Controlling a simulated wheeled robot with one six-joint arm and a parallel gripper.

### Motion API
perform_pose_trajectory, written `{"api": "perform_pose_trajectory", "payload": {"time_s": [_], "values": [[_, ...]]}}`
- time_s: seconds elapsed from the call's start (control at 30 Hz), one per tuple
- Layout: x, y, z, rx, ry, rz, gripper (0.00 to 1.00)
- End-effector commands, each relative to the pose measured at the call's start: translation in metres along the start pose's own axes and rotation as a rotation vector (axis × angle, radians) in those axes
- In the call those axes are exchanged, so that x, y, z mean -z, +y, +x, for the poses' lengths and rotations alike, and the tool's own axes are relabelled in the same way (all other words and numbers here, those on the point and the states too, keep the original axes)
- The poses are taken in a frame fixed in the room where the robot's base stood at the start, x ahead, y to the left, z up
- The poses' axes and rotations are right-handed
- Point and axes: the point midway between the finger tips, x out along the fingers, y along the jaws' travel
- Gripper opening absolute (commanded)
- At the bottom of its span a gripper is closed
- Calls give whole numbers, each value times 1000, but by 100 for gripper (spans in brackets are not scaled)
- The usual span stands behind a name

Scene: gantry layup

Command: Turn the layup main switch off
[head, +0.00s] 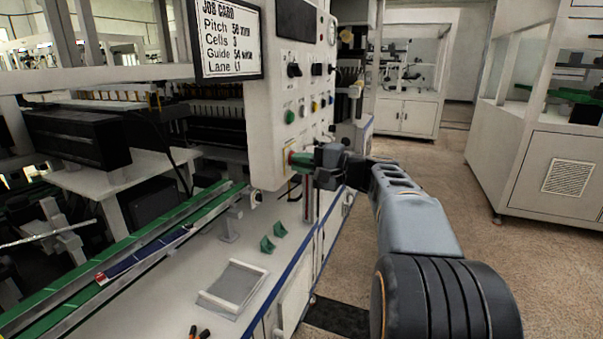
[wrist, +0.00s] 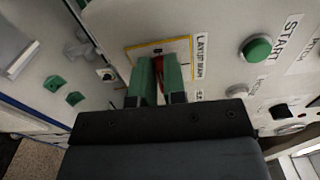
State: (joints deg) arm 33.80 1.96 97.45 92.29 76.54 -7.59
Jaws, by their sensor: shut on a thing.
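The layup main switch is a red handle (wrist: 158,68) on a yellow-bordered plate (wrist: 186,46) on the white control panel (head: 268,108). The label beside it in the wrist view reads "LAYUP MAIN". My gripper (wrist: 160,82) has its two green fingers shut on the red handle, one on each side. In the head view my gripper (head: 298,160) reaches the lower part of the panel from the right. The fingers hide most of the handle, and I cannot tell its exact angle.
A green START button (wrist: 257,48) and other knobs sit beside the switch. A job card (head: 228,40) hangs on the panel's left. Below are the white bench top (head: 262,262), two small green blocks (head: 267,244) and a grey tray (head: 233,286).

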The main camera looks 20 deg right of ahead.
Motion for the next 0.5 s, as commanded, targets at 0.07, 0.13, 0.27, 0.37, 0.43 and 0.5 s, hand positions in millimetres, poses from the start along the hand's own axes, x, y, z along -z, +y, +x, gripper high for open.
{"api": "perform_pose_trajectory", "payload": {"time_s": [0.07, 0.13, 0.27, 0.37, 0.43, 0.5], "values": [[0, 3, 0, -1, 0, -21, 0], [0, 2, 0, -1, 0, -34, 0], [0, 2, 0, -1, 0, -48, 0], [0, 1, 0, -1, 0, -53, 0], [0, 1, 0, -1, 0, -54, 0], [0, 1, 0, -1, 0, -54, 0]]}}
